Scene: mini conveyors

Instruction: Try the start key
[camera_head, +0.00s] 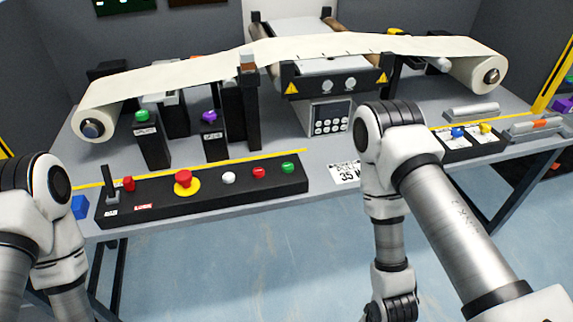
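A black control panel (207,206) lies along the front left edge of the table. On it, from left to right, stand a black lever (111,190), a small red knob (128,183), a red mushroom button (184,180) on a yellow collar, a white button (228,177), a red button (259,171) and a green button (288,168). I cannot read which one is the start key. My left arm bends down at the lower left, and my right arm hangs right of centre in front of the table.
Behind the panel, a cream web (190,72) runs over rollers past a keypad box (328,118). Posts with a green knob (142,116) and a purple knob (209,116) stand between. A blue block (80,207) sits left of the panel. Blue and yellow buttons are at right.

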